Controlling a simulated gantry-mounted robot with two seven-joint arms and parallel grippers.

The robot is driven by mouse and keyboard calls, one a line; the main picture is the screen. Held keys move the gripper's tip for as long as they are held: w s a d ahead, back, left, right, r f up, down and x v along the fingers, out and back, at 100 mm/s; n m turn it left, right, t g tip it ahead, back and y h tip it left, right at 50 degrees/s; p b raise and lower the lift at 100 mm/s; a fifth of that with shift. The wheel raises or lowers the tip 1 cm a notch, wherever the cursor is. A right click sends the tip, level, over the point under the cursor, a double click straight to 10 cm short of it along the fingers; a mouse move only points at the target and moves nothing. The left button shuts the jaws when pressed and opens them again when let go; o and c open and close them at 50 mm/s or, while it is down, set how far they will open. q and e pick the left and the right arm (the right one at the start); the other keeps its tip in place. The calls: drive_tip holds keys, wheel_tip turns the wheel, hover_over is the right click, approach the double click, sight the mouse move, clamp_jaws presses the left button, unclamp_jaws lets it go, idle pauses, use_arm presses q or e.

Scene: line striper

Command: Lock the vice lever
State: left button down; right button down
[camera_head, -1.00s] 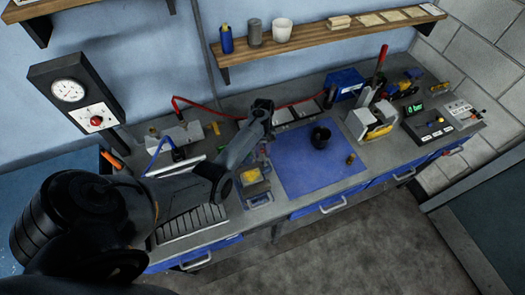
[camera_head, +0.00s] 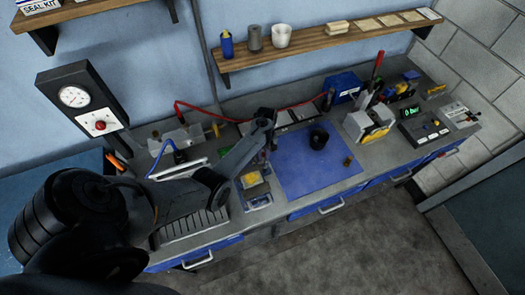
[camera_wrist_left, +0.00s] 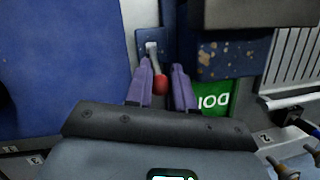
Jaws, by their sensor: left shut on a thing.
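In the left wrist view, a small lever (camera_wrist_left: 152,54) with a red knob (camera_wrist_left: 160,85) stands out from a blue plate beside a blue, paint-chipped block, likely part of the vice. My left gripper (camera_wrist_left: 163,83) has its two purple fingers on either side of the red knob and is shut on it. In the head view, my left gripper (camera_head: 267,138) is over the bench, at the left edge of the blue mat. The lever cannot be made out there, as my arm and gripper cover that spot. My right gripper is in neither view.
The blue mat (camera_head: 318,173) holds a black cup (camera_head: 319,138) and a small brass piece (camera_head: 348,161). A tray with a yellow item (camera_head: 251,179) lies left of the mat. A red hose (camera_head: 205,108) runs behind. A gauge panel (camera_head: 82,100) stands at the left.

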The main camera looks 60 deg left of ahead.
sight(266, 168)
use_arm(q)
drive_tip(key=d+y+p, duration=0.1)
drive_tip(key=p, duration=0.1)
drive_tip(key=r+y+p, duration=0.1)
drive_tip(key=p, duration=0.2)
drive_tip(key=shift+s+d+r+t+y, duration=0.1)
drive_tip(key=shift+s+d+t+y, duration=0.15)
drive_tip(key=shift+d+t+y, duration=0.15)
drive_tip(key=shift+d+y, duration=0.15)
drive_tip(key=shift+y, duration=0.15)
drive_tip(key=shift+s+d+f+t+y+p, duration=0.15)
drive_tip(key=shift+d+y+p, duration=0.15)
drive_tip(key=shift+y, duration=0.2)
drive_tip(key=shift+w+d+f+t+y+p, duration=0.15)
drive_tip(key=shift+d+y, duration=0.1)
drive_tip(key=shift+y, duration=0.25)
drive_tip(key=shift+s+n, duration=0.1)
drive_tip(key=shift+n, duration=0.2)
drive_tip(key=c, duration=1.3)
unclamp_jaws()
